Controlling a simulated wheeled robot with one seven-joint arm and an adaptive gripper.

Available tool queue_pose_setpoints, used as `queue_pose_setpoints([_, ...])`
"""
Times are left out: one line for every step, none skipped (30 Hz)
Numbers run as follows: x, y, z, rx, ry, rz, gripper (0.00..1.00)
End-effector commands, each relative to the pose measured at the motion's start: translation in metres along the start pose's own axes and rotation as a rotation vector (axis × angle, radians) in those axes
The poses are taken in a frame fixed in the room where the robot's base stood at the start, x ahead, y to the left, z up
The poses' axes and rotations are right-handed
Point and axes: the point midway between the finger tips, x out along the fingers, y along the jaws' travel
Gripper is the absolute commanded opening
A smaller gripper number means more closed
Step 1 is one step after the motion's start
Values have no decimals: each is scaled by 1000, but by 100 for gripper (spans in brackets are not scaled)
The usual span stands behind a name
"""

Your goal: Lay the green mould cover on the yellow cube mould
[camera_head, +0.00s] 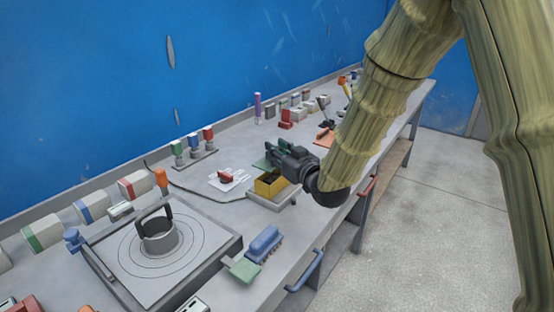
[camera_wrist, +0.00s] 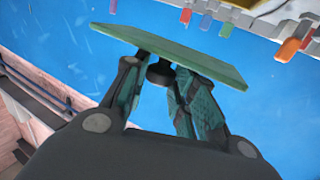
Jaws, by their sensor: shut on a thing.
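The green mould cover (camera_wrist: 165,53) is a thin flat plate with a dark knob (camera_wrist: 160,73). My gripper (camera_wrist: 161,82) is shut on the knob, with a finger on either side of it. In the head view my gripper (camera_head: 278,153) is above and just behind the yellow cube mould (camera_head: 268,190). Only a small edge of the cover (camera_head: 261,164) shows there, past the fingers. The mould is an open box with a dark inside, standing on a grey base plate. My gripper hides part of its right side.
A white sheet with a red block (camera_head: 227,178) lies left of the mould. Small coloured bottles (camera_head: 193,145) stand behind, by the blue wall. The bench front has handles.

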Motion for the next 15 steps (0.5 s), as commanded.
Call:
queue_pose_setpoints([2,1,0,0,0,0,3])
queue_pose_setpoints([3,1,0,0,0,0,3])
queue_pose_setpoints([4,1,0,0,1,0,3])
queue_pose_setpoints([6,2,0,-1,1,0,3])
queue_pose_setpoints([8,2,-1,-1,2,0,3])
queue_pose_setpoints([12,3,0,-1,2,0,3])
queue_pose_setpoints([12,3,4,0,-1,0,3])
queue_pose_setpoints([11,3,8,0,-3,0,3])
queue_pose_setpoints([12,3,13,0,-3,0,3])
queue_pose_setpoints([12,3,16,0,-2,0,3])
queue_pose_setpoints([12,3,20,0,-2,0,3])
queue_pose_setpoints([12,3,25,0,-3,0,3])
queue_pose_setpoints([12,3,28,0,-2,0,3])
queue_pose_setpoints([12,3,30,0,-1,0,3])
queue_pose_setpoints([12,3,33,0,0,0,3])
